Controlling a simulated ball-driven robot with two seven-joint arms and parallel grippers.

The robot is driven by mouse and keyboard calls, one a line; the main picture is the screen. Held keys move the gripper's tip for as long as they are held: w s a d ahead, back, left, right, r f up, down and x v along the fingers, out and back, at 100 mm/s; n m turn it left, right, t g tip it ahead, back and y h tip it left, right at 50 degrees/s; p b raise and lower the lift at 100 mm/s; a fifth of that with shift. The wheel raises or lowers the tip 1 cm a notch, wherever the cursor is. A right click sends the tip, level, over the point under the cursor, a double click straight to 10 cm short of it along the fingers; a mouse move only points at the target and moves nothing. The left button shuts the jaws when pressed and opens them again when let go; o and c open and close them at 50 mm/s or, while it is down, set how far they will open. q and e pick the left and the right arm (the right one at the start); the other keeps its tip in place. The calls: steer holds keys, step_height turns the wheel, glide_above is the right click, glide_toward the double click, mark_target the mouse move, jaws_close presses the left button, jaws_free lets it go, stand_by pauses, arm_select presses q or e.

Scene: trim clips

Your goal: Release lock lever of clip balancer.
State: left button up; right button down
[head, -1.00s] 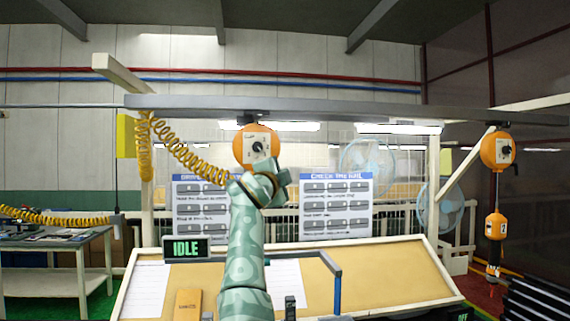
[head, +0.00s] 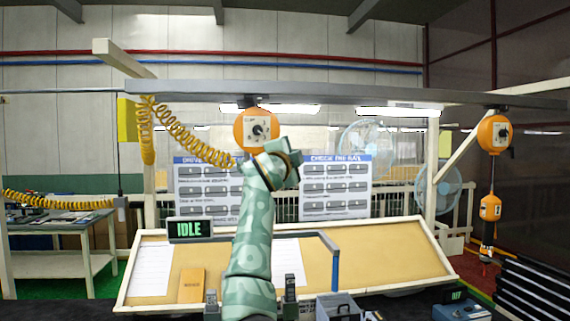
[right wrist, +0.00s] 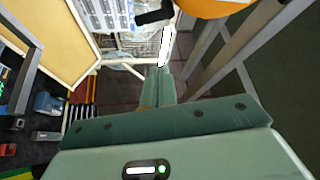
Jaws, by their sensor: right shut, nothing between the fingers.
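An orange balancer (head: 252,131) with a dark knob on a white plate hangs from the overhead rail. My right arm rises in front of the board, with its wrist just below and right of this balancer. The fingers of my right gripper (right wrist: 161,70) are shut and empty in the right wrist view. An orange housing (right wrist: 205,5) shows at the top there, with a black lever-like part (right wrist: 154,17) left of it, beyond and apart from the fingertips. I cannot tell whether this is the lock lever. The head view hides the fingertips behind the wrist. My left gripper is out of view.
A second orange balancer (head: 493,133) hangs at the right with a smaller orange unit (head: 490,207) below it. The grey rail (head: 350,95) spans overhead. A sloped board (head: 390,255) with an IDLE display (head: 189,230) stands below. A yellow coiled hose (head: 185,137) hangs left of the first balancer.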

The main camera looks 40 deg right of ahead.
steer(key=b+v, duration=0.2)
steer(key=v, duration=0.4)
steer(key=shift+a+f, duration=0.25)
steer(key=shift+w, duration=0.1)
